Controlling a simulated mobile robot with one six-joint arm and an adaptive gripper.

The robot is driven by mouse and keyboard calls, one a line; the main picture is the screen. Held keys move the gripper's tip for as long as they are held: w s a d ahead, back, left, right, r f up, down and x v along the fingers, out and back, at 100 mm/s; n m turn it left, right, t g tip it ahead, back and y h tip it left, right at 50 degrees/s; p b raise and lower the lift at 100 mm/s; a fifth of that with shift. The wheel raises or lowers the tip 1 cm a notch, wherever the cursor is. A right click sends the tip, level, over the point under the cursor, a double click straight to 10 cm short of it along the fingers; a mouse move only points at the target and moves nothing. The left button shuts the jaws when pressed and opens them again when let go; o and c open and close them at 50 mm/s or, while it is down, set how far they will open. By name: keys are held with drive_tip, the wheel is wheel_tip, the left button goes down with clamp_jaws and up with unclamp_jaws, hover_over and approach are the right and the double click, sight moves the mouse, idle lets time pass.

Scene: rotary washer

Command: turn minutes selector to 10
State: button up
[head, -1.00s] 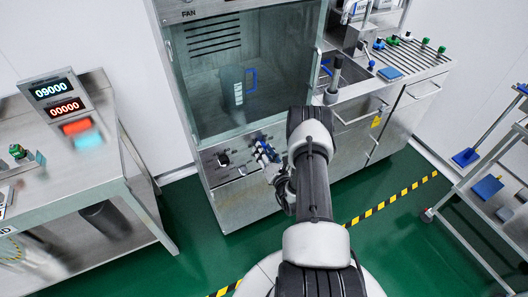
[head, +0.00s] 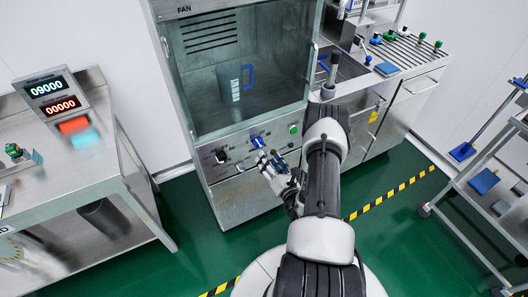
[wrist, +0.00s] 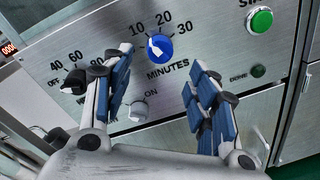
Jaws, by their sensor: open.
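The minutes selector is a blue knob (wrist: 159,47) with a white pointer on the steel control panel. The knob also shows in the head view (head: 257,141). My gripper (wrist: 159,64) is open and empty, its blue-padded fingers spread to either side below the knob. In the head view my gripper (head: 270,162) is just in front of the panel, apart from the knob.
A black selector (wrist: 75,82) is at the panel's left and a pale knob (wrist: 138,111) marked ON is below. A green button (wrist: 260,19) is at upper right.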

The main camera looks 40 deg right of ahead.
drive_tip(key=shift+v, duration=2.3)
